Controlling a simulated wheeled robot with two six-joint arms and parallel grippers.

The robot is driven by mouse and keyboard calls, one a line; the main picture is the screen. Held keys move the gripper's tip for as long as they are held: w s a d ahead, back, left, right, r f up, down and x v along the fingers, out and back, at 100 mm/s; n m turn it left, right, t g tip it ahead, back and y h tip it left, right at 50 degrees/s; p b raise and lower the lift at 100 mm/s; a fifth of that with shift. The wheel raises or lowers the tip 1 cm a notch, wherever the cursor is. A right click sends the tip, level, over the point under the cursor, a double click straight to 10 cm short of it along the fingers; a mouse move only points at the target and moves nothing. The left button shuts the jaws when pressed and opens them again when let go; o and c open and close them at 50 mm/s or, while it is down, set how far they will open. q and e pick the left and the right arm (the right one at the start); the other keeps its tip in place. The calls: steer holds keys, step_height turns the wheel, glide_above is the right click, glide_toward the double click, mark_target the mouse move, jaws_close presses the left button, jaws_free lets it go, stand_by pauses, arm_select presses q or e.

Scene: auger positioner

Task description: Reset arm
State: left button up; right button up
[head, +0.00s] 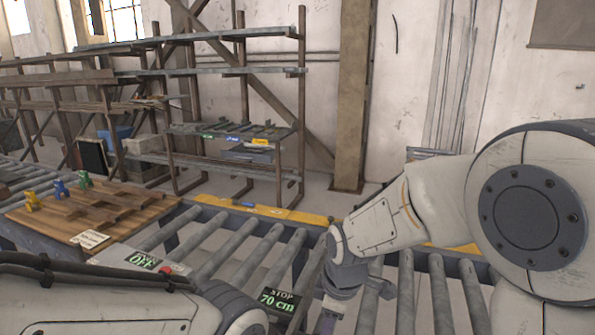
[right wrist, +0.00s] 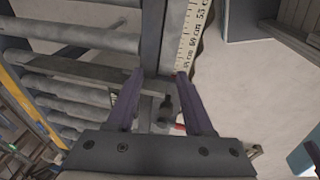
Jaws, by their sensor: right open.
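My right gripper (right wrist: 160,85) is open, with two purple fingers spread and nothing seen held between them. In the head view, my right gripper (head: 328,312) points down over the front of the roller conveyor (head: 268,243), partly cut by the lower edge. In the right wrist view, a pale measuring scale (right wrist: 190,38) with cm marks runs along a dark rail (right wrist: 152,40) just past the fingers. A small dark part with a red tip (right wrist: 170,118) shows between the fingers; I cannot tell what it is. My left arm crosses the lower left of the head view; its gripper is not seen.
A display reading "STOP 70 cm" (head: 277,299) and a box with a green "OFF" display (head: 141,260) sit near the conveyor's front. A wooden board (head: 120,200) with blue, green and yellow pieces stands left. Metal shelving (head: 230,130) stands behind.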

steer(key=s+d+f+m+h, duration=0.1)
steer(key=s+d+m, duration=0.3)
steer(key=d+m, duration=0.25)
steer(key=s+d+f+m, duration=0.2)
steer(key=s+d+m, duration=0.25)
steer(key=m, duration=0.35)
steer(key=s+a+r+n+g, duration=0.1)
steer(key=s+a+r+n, duration=0.2)
steer(key=s+a, duration=0.3)
steer(key=s+a+r+n+g+y, duration=0.1)
steer(key=s+a+r+n, duration=0.1)
steer(key=s+a+n, duration=0.2)
steer(key=s+a, duration=0.2)
steer(key=s, duration=0.1)
steer(key=shift+r, duration=0.4)
